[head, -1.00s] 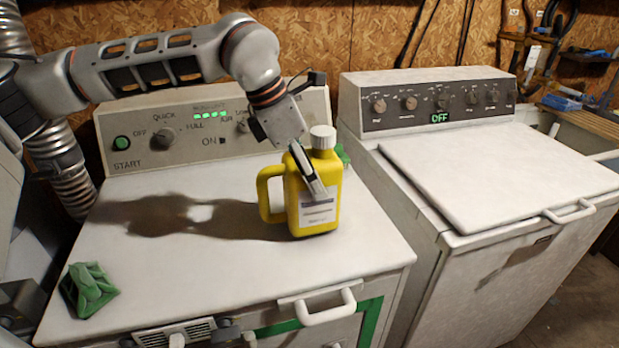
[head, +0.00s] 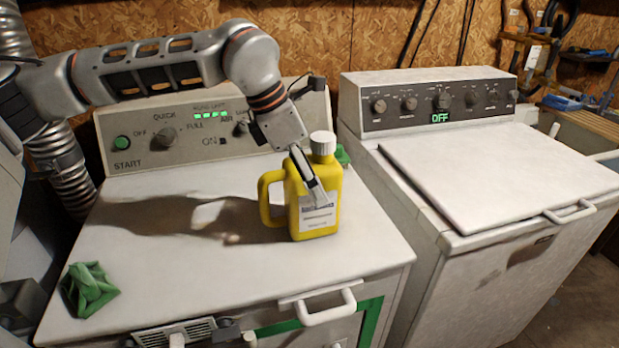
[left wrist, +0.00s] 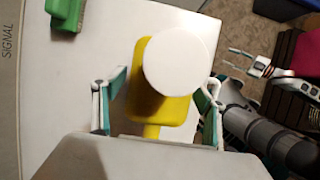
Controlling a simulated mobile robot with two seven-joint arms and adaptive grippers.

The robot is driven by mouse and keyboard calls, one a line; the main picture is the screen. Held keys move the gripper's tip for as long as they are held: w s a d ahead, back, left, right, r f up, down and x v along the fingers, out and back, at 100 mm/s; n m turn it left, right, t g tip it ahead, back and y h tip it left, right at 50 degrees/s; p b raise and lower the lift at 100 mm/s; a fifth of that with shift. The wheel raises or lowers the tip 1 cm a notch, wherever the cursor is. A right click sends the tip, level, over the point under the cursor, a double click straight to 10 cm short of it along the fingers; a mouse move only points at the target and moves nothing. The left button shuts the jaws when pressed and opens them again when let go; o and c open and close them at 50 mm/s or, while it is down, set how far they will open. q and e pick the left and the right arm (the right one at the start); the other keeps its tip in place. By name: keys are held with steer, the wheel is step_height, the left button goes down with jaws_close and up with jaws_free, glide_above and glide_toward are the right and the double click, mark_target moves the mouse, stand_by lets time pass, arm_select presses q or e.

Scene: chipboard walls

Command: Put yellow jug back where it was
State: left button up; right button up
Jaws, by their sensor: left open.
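The yellow jug (head: 328,213) stands upright on top of the left machine, near its right edge. It has a white cap, a pale label and a handle on its left side. In the left wrist view, the jug's white cap (left wrist: 180,63) and yellow body (left wrist: 143,97) lie between the two fingers. My left gripper (head: 318,190) reaches down to the jug with its fingers on either side of it. The left gripper also shows in the left wrist view (left wrist: 160,100), open, with gaps beside the jug.
A green cloth (head: 90,288) lies at the front left of the left machine's top. A green object (head: 342,155) sits behind the jug. The washer (head: 490,170) with a closed lid stands to the right. The middle of the left top is clear.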

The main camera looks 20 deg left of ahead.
arm_select(q)
steer(key=v, duration=1.2)
steer(key=shift+f+p, duration=0.1)
steer(key=shift+p, duration=0.2)
